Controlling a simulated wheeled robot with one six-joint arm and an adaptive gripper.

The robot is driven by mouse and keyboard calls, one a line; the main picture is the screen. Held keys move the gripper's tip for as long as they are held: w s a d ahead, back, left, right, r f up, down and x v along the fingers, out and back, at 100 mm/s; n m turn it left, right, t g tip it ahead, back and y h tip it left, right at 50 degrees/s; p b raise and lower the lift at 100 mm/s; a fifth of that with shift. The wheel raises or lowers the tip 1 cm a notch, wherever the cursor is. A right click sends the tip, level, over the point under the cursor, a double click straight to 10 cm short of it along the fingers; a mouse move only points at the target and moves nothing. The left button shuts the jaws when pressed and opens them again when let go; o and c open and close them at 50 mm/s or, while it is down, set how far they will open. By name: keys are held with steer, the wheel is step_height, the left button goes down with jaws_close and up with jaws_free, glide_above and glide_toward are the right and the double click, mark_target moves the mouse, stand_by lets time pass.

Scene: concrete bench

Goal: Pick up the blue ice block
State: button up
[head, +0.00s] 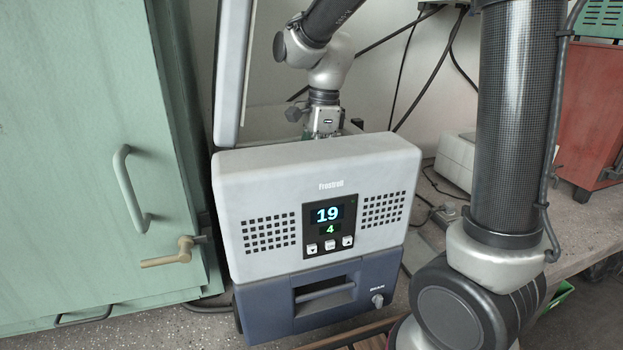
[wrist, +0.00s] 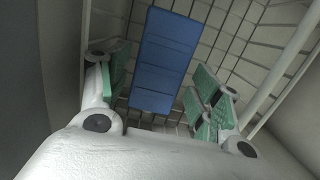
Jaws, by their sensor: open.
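The blue ice block (wrist: 165,62) is a long flat blue slab in the wrist view, lying at the middle above a tiled or gridded inner surface. My gripper (wrist: 160,98) has its two green-padded fingers spread apart, one on each side of the block's near end. I see gaps between the pads and the block, and no contact shows. In the head view my gripper's wrist (head: 325,118) reaches down behind the front of the grey cooler box (head: 270,175). The fingers and the block are hidden there by the cooler's front.
The cooler's lid (head: 232,70) stands open at the left of my arm. A pale green cabinet (head: 80,150) with handles is close on the left. A red box (head: 590,120) and white blocks (head: 457,160) sit at the right. Cables hang behind the cooler.

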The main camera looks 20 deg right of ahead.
step_height(320, 180, down, 2)
steer(key=shift+a+f, duration=0.1)
steer(key=shift+f, duration=0.1)
steer(key=c, duration=0.9)
